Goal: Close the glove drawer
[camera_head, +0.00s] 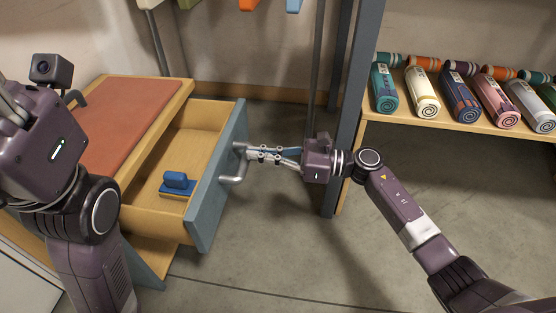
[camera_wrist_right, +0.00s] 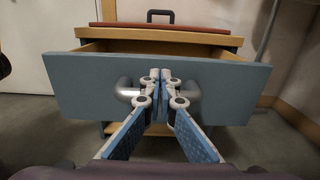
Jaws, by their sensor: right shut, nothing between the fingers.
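The glove drawer (camera_head: 215,187) is pulled out of a wooden cabinet, with a blue-grey front and a metal bar handle (camera_head: 232,180). Its front fills much of the right wrist view (camera_wrist_right: 80,88). A blue block-like item (camera_head: 177,185) lies inside it. My right gripper (camera_head: 250,153) is shut and empty, its fingertips at the handle; in the right wrist view the fingertips (camera_wrist_right: 160,78) overlap the middle of the handle. I cannot tell whether they touch the drawer front. My left arm is at the left, and its fingertips are not clearly visible.
The cabinet top (camera_head: 130,115) carries a reddish-brown mat. A wooden shelf (camera_head: 440,122) at the right holds several rolled, coloured items. A blue-grey post (camera_head: 350,110) stands between the shelf and the drawer. The concrete floor (camera_head: 290,240) in front of the drawer is clear.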

